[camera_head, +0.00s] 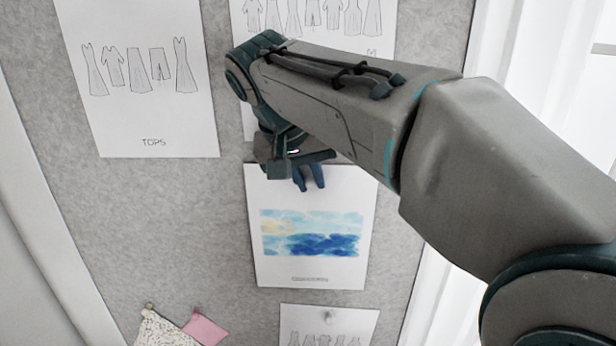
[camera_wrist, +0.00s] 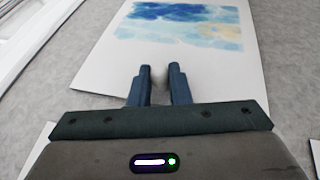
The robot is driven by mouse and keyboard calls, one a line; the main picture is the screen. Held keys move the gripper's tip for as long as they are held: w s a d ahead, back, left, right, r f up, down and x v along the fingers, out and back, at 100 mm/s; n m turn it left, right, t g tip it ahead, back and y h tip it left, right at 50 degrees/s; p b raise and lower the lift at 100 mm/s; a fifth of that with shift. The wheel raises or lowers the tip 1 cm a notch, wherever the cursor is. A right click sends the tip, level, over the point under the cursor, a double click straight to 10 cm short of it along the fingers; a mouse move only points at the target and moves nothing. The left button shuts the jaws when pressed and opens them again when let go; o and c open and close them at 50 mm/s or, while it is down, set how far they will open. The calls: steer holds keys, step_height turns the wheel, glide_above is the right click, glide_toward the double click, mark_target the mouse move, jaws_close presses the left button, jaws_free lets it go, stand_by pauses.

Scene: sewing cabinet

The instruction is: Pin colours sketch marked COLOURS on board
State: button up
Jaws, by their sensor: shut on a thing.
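The colours sketch (camera_head: 309,265) is a white sheet with a blue and pale yellow watercolour patch, upright in front of the grey board (camera_head: 420,150). Its small caption is too blurred to read. In the wrist view the sketch (camera_wrist: 105,65) appears with its painted patch at the top. My gripper (camera_head: 309,186) is at the sketch's upper middle, its two fingers pointing at the sheet. In the wrist view the gripper (camera_wrist: 159,70) has a narrow gap with a small blurred grey thing, seemingly a pin, between the fingers. Whether the sheet touches the board cannot be told.
A sheet marked TOPS (camera_head: 150,115) hangs at upper left. Another clothing sheet (camera_head: 330,35) is above, partly behind my arm. Fabric swatches (camera_head: 205,329) hang at lower left. White curtain (camera_head: 530,50) is at right.

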steer(key=shift+w, duration=0.2)
stand_by(0.7)
steer(key=o, duration=0.9)
steer(key=p+v, duration=0.1)
steer(key=v, duration=1.3)
steer(key=s+d+f+y, duration=0.1)
steer(key=s+d+f, duration=0.2)
steer(key=f, duration=0.7)
steer(key=s+d+f+y, duration=0.1)
steer(key=s+d+f, duration=0.3)
steer(key=d+f, duration=0.3)
steer(key=s+d+f+y, duration=0.1)
steer(key=s+d+f, duration=0.3)
steer(key=f, duration=1)
steer(key=shift+s+d+f+n+g, duration=0.2)
steer(key=shift+s+d+n+g, duration=0.15)
steer(key=shift+d, duration=0.4)
